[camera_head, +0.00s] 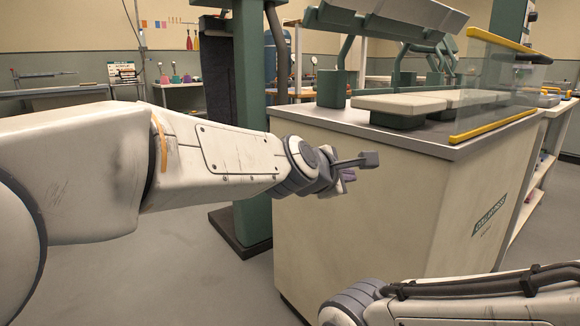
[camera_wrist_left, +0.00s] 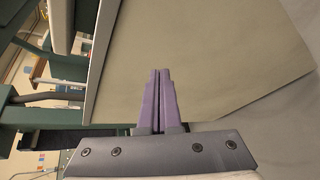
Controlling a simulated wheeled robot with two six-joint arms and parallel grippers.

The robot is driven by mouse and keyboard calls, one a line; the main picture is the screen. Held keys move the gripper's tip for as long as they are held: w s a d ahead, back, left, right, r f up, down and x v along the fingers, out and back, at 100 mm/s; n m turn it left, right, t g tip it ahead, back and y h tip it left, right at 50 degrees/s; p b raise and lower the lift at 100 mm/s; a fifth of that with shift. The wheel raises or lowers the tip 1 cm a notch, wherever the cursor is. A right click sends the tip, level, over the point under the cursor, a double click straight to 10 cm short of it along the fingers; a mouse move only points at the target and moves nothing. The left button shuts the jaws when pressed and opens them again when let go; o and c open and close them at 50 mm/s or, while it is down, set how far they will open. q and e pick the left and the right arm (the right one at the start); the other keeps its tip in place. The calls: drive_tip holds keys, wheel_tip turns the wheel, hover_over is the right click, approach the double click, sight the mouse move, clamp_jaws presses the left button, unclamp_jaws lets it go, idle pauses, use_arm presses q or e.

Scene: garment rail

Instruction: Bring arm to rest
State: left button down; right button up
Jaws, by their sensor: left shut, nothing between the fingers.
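My left arm reaches in from the left in the head view. Its gripper (camera_head: 347,176) is in front of the cream side of a large machine cabinet (camera_head: 390,215). In the left wrist view the two purple fingers of this gripper (camera_wrist_left: 160,98) lie close together, shut with nothing between them. The cabinet's side panel (camera_wrist_left: 200,50) fills much of that view beyond the fingertips. Part of my right arm shows at the lower right of the head view. Its gripper is outside the picture.
The cabinet carries pale pads (camera_head: 402,104) and a yellow-edged clear guard (camera_head: 490,90). A green column (camera_head: 246,110) stands behind my left arm. A workbench (camera_head: 180,95) lines the back wall. Grey floor (camera_head: 180,285) is open at the lower left.

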use_arm(q)
drive_tip(key=s+a+f+m+g+y, duration=0.25)
drive_tip(key=a+f+m, duration=0.25)
drive_tip(key=a+f, duration=0.4)
drive_tip(key=s+a+f+m+g+y, duration=0.2)
drive_tip(key=a+f+m+y, duration=0.15)
drive_tip(key=a+f, duration=0.6)
drive_tip(key=s+a+f+m+g+y, duration=0.2)
drive_tip(key=s+a+f+m+g, duration=0.2)
drive_tip(key=s+a+f+m, duration=0.7)
drive_tip(key=s+d+r+m+g+h+p, duration=0.1)
drive_tip(key=s+d+r+m+g+p, duration=0.3)
drive_tip(key=s+d+r+p, duration=0.8)
drive_tip(key=s+r+p, duration=0.2)
drive_tip(key=r+p, duration=1.5)
drive_tip(key=r, duration=0.3)
drive_tip(key=s+d+r+t+p, duration=0.1)
drive_tip(key=s+r+p, duration=0.1)
drive_tip(key=r+p, duration=1.5)
wheel_tip(320, 180, up, 3)
drive_tip(key=shift+f+m, duration=0.15)
drive_tip(key=shift+m, duration=0.2)
drive_tip(key=shift+d, duration=0.1)
